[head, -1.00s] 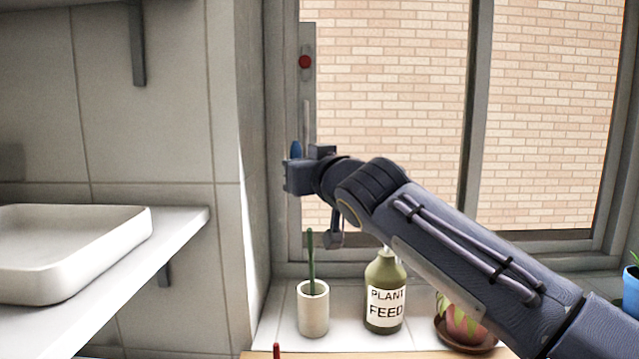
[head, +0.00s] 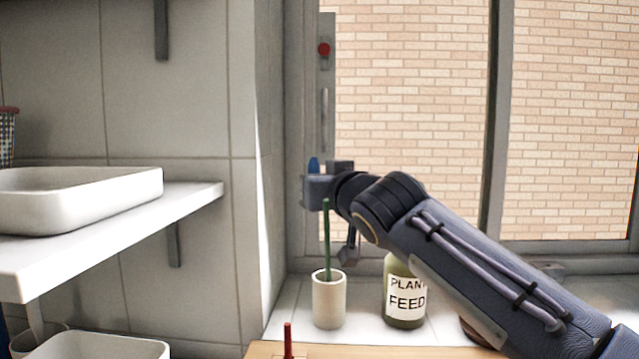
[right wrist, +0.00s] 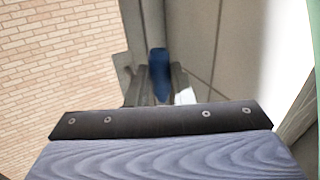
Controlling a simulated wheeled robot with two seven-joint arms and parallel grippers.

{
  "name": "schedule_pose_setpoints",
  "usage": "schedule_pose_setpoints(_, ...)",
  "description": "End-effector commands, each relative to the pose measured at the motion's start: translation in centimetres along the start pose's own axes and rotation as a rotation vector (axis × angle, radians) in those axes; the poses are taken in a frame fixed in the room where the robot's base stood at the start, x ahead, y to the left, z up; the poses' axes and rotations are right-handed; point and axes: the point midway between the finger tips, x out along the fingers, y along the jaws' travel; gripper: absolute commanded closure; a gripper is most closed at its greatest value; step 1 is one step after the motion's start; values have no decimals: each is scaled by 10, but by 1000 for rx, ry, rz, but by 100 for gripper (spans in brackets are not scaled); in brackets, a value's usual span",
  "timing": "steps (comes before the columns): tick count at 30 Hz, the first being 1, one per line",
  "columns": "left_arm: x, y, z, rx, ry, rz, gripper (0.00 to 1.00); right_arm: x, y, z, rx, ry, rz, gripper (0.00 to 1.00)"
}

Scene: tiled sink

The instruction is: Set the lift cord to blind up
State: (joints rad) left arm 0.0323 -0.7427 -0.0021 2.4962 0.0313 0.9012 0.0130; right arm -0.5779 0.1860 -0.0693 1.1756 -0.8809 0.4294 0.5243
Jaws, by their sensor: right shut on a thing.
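A narrow grey plate with a red knob (head: 323,48) near its top runs down the left side of the window frame. Below the knob is a slim upright bar (head: 324,105). A blue handle, which I take to be the lift cord's grip, shows its tip (head: 313,164) just above my right gripper (head: 317,188), lower than the red knob. In the right wrist view the blue handle (right wrist: 159,75) stands between the two fingers, and the gripper is shut on it. The fingers hide its lower part in the head view. My left gripper is out of view.
A beige cup (head: 328,305) with a green stick and a plant feed bottle (head: 405,305) stand on the sill below my right arm. A white basin (head: 80,200) sits on the shelf at left. The tiled wall is close left of the gripper.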

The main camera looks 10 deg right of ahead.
Motion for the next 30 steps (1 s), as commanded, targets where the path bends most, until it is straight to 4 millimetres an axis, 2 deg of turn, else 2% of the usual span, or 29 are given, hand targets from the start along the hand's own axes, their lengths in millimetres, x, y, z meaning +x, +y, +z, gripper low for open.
schedule_pose_setpoints(1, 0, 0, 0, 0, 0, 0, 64, 1, -1, 3, -1, -7, 0, 100)
schedule_pose_setpoints(2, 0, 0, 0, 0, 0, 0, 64, 1, -1, 3, -1, -6, 0, 77)
schedule_pose_setpoints(4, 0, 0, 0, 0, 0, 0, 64, 1, -1, 2, -1, -5, 0, 70)
schedule_pose_setpoints(14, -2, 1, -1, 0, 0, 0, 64, 0, 0, -5, 1, 0, 0, 70)
schedule_pose_setpoints(20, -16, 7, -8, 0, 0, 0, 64, -1, -1, -38, 2, -1, 0, 70)
schedule_pose_setpoints(28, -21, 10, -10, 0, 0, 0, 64, -43, -19, -88, 1, 1, -3, 70)
schedule_pose_setpoints(30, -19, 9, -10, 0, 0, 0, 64, -56, -25, -95, 0, 1, -5, 70)
